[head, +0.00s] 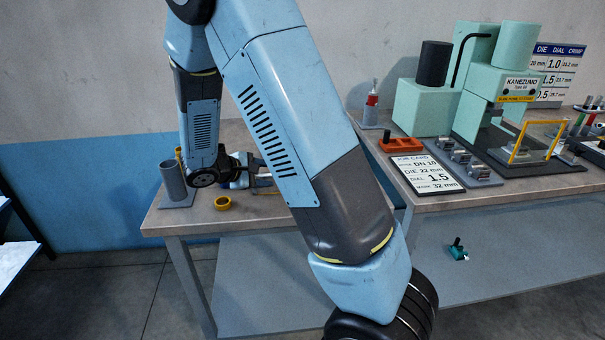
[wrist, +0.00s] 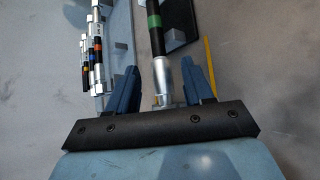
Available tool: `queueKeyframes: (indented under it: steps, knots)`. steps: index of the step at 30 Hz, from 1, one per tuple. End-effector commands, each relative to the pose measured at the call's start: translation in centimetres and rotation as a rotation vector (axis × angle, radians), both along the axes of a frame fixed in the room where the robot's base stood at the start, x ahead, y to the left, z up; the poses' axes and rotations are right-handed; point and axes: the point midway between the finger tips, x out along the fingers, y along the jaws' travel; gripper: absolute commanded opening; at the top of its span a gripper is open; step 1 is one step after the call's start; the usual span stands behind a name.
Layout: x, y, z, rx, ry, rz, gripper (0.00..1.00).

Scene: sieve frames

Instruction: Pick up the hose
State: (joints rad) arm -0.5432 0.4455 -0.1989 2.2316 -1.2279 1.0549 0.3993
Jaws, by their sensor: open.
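A black hose with a green band and a silver end fitting (wrist: 161,74) runs upward in the middle of the wrist view. My gripper (wrist: 158,66) is open, with one blue finger on each side of the silver fitting. Gaps show between the fitting and both fingers. In the head view my wrist (head: 235,171) is low over the left bench, and my own arm hides most of the gripper and the hose there.
Several banded hoses (wrist: 93,48) stand in a rack left of my fingers. A yellow strip (wrist: 210,66) lies to the right. A green crimping machine (head: 483,110) stands on the right bench.

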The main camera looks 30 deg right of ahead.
Motion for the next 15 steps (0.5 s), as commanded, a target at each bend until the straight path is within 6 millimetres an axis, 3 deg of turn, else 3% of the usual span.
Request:
queueKeyframes:
  steps: [4, 11, 15]
  knots:
    - [0.5, -1.4, -0.77, -0.001, -0.001, -0.002, 0.51]
    - [0.56, -1.51, -0.86, 0.001, -0.002, -0.001, 0.51]
    - [0.55, -1.49, -0.86, 0.001, -0.002, -0.001, 0.38]
